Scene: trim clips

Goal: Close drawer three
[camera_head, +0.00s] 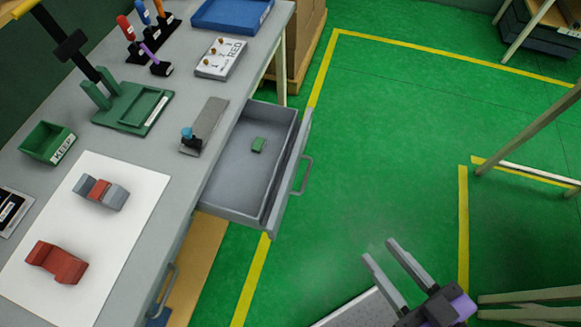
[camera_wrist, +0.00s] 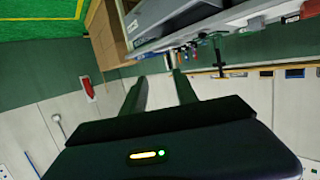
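An open grey drawer (camera_head: 229,186) is pulled out from under the workbench, with its handle (camera_head: 302,175) on the front panel facing right. No number shows on this drawer. My gripper (camera_head: 384,249) is low and to the right of the drawer, apart from it, with its two fingers spread and nothing between them. In the wrist view the two fingers (camera_wrist: 158,88) are also apart and empty. A second handle (camera_head: 163,290) shows on the bench front nearer the bottom of the picture.
The grey workbench (camera_head: 150,160) carries a white sheet with red and grey parts, a green bin (camera_head: 48,142), a green press stand (camera_head: 132,108), a blue tray (camera_head: 232,14) and screwdrivers. Green floor (camera_head: 400,130) with yellow lines is clear right of the drawer. Table legs stand at far right.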

